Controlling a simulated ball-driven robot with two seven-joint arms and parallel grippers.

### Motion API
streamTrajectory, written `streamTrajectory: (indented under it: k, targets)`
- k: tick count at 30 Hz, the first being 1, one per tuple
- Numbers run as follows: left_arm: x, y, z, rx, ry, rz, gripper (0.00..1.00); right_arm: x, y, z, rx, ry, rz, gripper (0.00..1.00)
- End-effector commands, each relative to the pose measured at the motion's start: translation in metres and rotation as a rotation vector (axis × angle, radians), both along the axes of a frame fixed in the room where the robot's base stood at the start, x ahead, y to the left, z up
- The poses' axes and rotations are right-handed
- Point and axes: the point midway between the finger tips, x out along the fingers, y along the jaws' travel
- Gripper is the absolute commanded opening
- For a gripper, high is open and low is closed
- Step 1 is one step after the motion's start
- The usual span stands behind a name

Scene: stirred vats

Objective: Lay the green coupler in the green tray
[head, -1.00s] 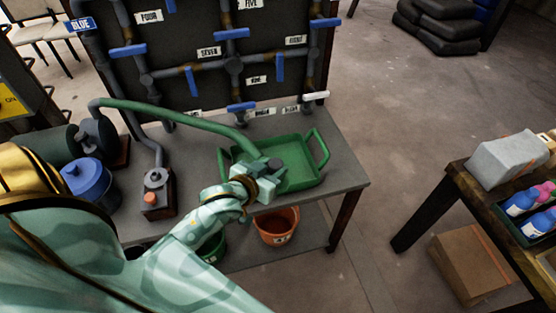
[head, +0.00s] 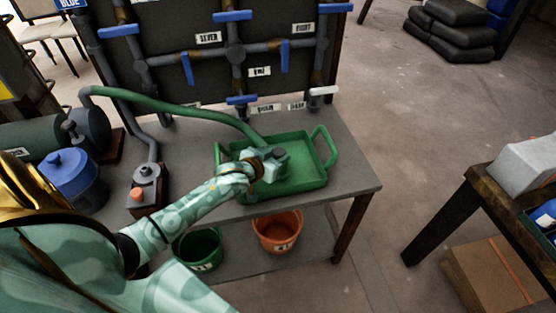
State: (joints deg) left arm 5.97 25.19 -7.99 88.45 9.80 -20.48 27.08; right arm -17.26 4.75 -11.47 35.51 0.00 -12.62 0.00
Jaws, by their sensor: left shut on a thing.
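The green tray (head: 305,178) lies on the grey bench, with a raised handle at each side. My left gripper (head: 277,157) is over the middle of the tray. It is shut on the end of the green hose (head: 200,113), where the green coupler is. The coupler itself is mostly hidden by the dark fingers and the hand. I cannot tell whether it touches the tray floor. The hose arches from the left of the bench over the tray's back edge. My right gripper is not in view.
A pipe board with blue valve handles (head: 232,16) stands behind the tray. A blue-lidded pot (head: 68,172) and a small unit with an orange knob (head: 136,194) stand at left. Orange (head: 278,230) and green (head: 197,248) buckets sit below. The bench's right end (head: 352,178) is clear.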

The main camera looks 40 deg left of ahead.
Motion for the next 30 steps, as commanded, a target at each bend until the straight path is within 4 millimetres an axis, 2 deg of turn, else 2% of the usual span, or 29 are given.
streamTrajectory:
  k: [1,11,12,14,24,26,30]
  targets:
    - [0.0,0.0,-0.008,0.0,0.001,0.0,0.11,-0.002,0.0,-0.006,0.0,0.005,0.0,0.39]
    - [0.0,0.0,-0.007,0.001,-0.002,0.0,0.11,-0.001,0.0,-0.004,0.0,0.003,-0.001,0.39]
    - [0.0,0.0,-0.007,0.001,-0.002,0.0,0.44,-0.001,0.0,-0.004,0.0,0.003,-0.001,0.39]
    - [0.0,0.0,-0.007,0.001,-0.002,0.0,0.58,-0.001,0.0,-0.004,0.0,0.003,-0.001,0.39]
    - [-0.002,0.0,-0.002,0.001,-0.002,0.0,0.58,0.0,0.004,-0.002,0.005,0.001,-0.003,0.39]
    - [-0.009,0.0,0.001,0.0,-0.001,0.0,0.58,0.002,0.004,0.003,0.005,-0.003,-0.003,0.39]
    - [-0.036,0.0,0.015,0.0,-0.002,0.0,0.58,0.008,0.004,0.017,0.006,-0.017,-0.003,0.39]
